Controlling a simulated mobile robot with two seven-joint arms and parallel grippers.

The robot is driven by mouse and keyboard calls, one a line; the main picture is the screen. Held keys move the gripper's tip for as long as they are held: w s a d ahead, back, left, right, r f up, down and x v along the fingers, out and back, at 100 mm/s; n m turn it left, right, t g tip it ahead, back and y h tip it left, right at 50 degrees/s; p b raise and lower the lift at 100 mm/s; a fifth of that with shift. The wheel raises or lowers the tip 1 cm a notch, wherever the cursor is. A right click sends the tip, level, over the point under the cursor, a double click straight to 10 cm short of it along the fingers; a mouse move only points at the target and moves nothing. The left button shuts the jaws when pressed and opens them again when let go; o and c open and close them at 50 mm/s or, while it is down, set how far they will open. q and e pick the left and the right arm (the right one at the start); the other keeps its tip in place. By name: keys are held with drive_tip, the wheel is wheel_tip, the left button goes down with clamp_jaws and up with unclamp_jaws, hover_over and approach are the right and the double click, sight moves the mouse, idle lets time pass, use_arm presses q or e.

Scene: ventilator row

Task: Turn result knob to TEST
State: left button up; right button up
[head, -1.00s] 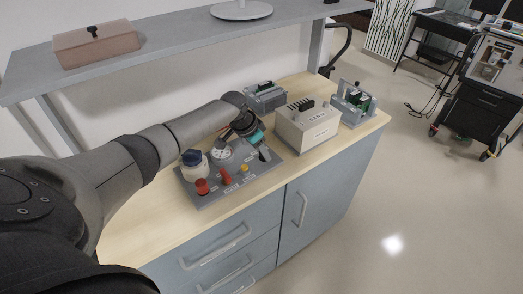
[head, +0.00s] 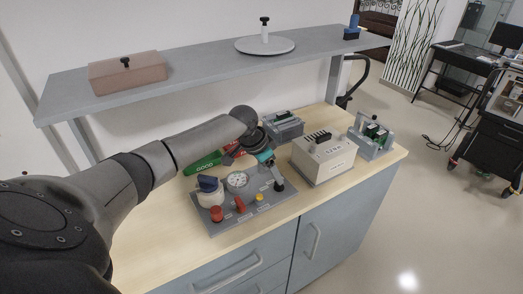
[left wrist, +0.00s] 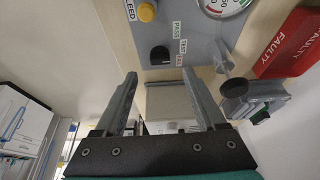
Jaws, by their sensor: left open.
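The result knob is a black round knob (left wrist: 160,55) on the grey test panel (left wrist: 208,45), beside a small strip of labels that seems to read PASS, TEST and a red one. Its exact pointing direction is hard to tell. My left gripper (left wrist: 161,78) is open in the left wrist view, with the knob just beyond and between the fingertips, apart from them. My right gripper is not in view.
The panel also carries a gauge (head: 237,180), red knobs (head: 216,214) and a yellow button (head: 259,197). A green GOOD bin (head: 203,163) and a red FAULTY bin (left wrist: 290,45) stand behind. A beige box (head: 322,160) stands right of the panel. A shelf (head: 205,67) hangs above.

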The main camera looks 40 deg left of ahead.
use_arm(q)
drive_tip(key=v, duration=0.9)
drive_tip(key=shift+p, duration=0.4)
